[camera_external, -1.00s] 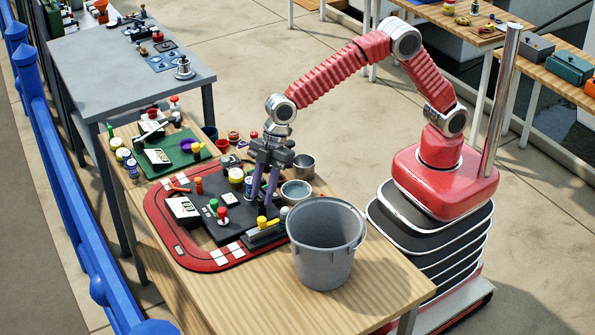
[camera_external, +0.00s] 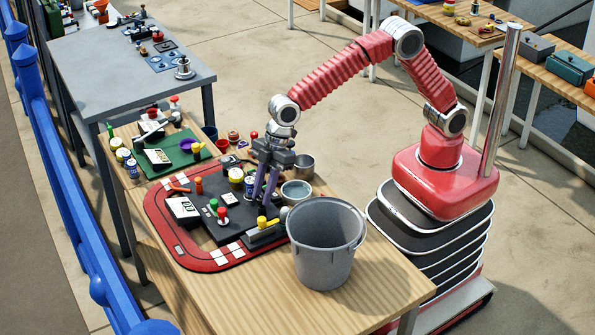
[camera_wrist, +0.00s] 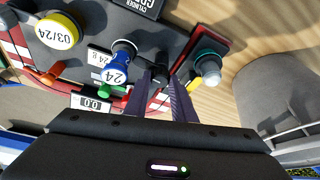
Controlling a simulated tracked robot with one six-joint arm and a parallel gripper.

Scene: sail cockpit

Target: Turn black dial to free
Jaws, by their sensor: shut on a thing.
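The black dial (camera_wrist: 159,73) shows as a small dark shape between my fingertips in the wrist view; its marking cannot be read. My gripper (camera_external: 265,201) points down at the dark panel (camera_external: 226,236) on the wooden table, its two purple fingers close together. It also shows in the wrist view (camera_wrist: 161,80), shut on the dial. In the external view the fingers hide the dial. A "free" mark is not readable in either view.
A blue can marked 24 (camera_wrist: 117,68) stands close beside the fingers.

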